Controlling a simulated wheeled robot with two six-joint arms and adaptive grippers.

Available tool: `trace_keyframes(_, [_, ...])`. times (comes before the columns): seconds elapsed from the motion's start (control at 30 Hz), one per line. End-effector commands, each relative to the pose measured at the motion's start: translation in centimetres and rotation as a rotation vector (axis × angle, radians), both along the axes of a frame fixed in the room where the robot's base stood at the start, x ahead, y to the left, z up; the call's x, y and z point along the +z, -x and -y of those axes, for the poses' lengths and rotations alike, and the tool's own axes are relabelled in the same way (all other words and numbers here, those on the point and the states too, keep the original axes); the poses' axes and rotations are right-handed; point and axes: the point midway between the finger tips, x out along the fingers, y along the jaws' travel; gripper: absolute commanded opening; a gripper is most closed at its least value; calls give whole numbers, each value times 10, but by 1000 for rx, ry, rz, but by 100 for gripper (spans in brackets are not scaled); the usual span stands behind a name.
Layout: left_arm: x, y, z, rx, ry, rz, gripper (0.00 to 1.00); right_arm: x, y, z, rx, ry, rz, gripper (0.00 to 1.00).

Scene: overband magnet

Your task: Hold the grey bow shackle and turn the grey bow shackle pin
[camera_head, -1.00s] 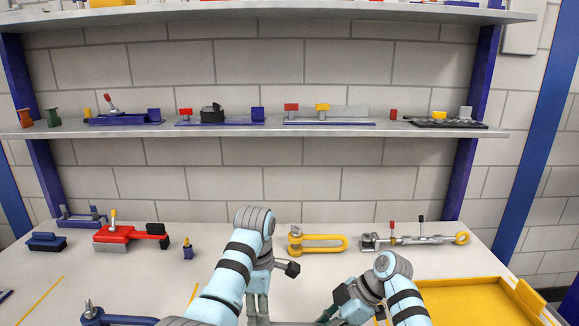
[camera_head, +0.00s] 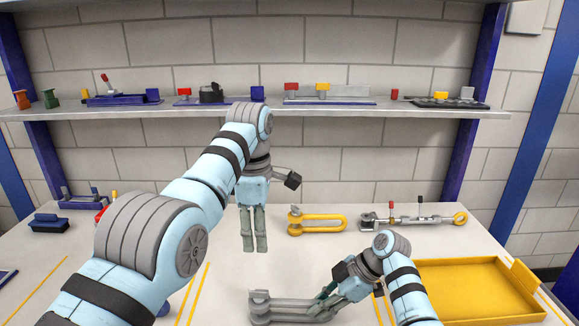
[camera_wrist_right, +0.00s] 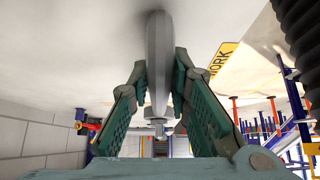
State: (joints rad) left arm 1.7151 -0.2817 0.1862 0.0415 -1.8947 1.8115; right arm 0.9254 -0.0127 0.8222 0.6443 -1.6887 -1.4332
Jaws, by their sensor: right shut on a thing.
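The grey bow shackle (camera_head: 288,303) lies low in the middle of the head view, near the table's front. Its pin (camera_head: 259,296) is at the left end, with the upper end showing. My right gripper (camera_head: 326,293) is shut on the right, bow end of the shackle. In the right wrist view, a grey bar of the shackle (camera_wrist_right: 158,60) runs between the two green finger pads. My left gripper (camera_head: 254,249) points down, behind and above the pin end, apart from the shackle. Its fingers are close together; whether a gap remains is unclear.
A yellow shackle (camera_head: 318,222) and a turnbuckle (camera_head: 420,219) lie behind to the right. An empty yellow tray (camera_head: 470,290) stands at right. A dark blue block (camera_head: 49,224) stands far left.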

Motion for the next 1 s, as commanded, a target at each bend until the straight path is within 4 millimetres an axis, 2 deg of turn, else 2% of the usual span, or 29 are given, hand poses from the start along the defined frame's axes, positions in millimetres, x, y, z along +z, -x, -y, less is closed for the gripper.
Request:
trace_keyframes(0.27, [3,1,0,1,1,-1,33,0,0,0,0,0,0,0])
trace_keyframes(0.3, [2,1,0,1,1,-1,33,0,0,0,0,0,0,24])
trace_keyframes(0.4, [2,1,0,1,1,-2,33,0,0,0,0,0,0,40])
trace_keyframes(0.77, [2,1,0,1,1,-2,33,4,0,3,-1,0,1,41])
trace_keyframes(0.87, [2,1,0,1,1,-2,33,17,-1,13,-2,1,4,41])
trace_keyframes(1.0, [2,1,0,1,1,-2,33,48,0,37,-2,2,5,41])
